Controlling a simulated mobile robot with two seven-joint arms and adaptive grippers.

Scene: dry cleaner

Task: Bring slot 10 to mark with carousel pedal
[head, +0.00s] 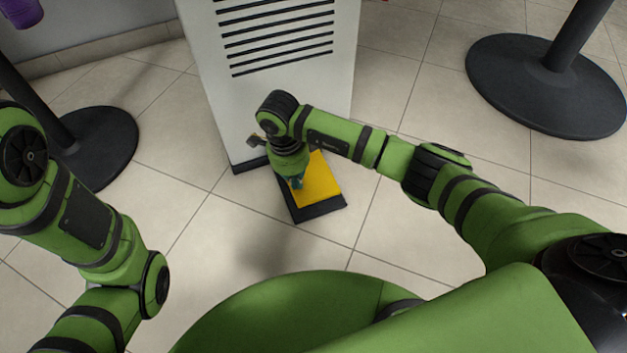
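The carousel pedal (319,181) is a yellow plate on a black base on the floor, in front of a white cabinet. My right gripper (297,183) is over the left part of the pedal, pointing down. Its fingers are mostly hidden under the wrist, so I cannot tell whether they are open or shut, or whether they touch the plate. My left arm is at the lower left, and its gripper is out of view. The carousel, slot 10 and the mark are not in view.
The white cabinet (210,60) with dark vent slits stands right behind the pedal. Black posts with round bases stand at the right (545,88) and left (98,145). A purple object (20,12) shows at the top left. The tiled floor around the pedal is clear.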

